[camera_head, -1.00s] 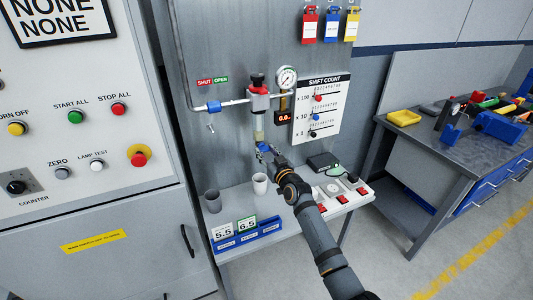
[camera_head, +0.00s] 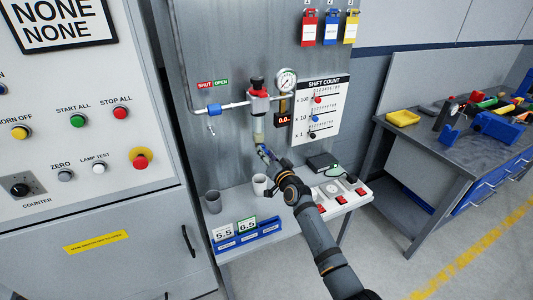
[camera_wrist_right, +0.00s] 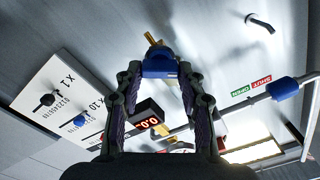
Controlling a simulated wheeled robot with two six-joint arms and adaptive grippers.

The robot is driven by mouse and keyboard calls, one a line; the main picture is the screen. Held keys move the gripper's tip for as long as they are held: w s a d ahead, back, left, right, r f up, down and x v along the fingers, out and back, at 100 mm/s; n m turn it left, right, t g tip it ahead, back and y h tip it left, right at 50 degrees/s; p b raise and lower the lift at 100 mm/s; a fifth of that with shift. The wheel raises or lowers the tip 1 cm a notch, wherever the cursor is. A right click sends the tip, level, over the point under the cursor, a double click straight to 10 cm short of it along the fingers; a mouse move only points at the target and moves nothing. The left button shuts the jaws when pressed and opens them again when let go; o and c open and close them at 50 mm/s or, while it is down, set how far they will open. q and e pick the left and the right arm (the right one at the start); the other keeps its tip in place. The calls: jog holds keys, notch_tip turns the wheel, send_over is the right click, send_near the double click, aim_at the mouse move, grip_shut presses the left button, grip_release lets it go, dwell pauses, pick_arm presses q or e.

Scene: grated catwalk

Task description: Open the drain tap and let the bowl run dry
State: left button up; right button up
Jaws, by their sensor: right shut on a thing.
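The bowl (camera_head: 258,125) is a small clear, yellowish cup hanging under a red and white unit (camera_head: 258,104) on the grey wall panel. My right gripper (camera_head: 262,149) is just below the bowl. In the right wrist view, my right gripper (camera_wrist_right: 162,78) is shut on a blue piece with a brass tip, apparently the drain tap (camera_wrist_right: 160,66). I cannot tell whether the tap is turned or the liquid level. My left gripper is not in view.
A pipe with a blue valve (camera_head: 213,109) runs left of the unit. A gauge (camera_head: 286,78) and a shift count board (camera_head: 315,107) are on the right.

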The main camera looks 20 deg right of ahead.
jog(key=m+p, duration=0.2)
jog(key=m, duration=0.9)
jog(key=shift+f, duration=0.2)
dwell(0.5)
jog(key=o, duration=1.2)
jog(key=shift+c, duration=0.2)
jog(key=shift+s+d, duration=0.1)
jog(key=s, duration=1.1)
jog(key=shift+s+d, duration=0.4)
jog(key=shift+d, duration=0.05)
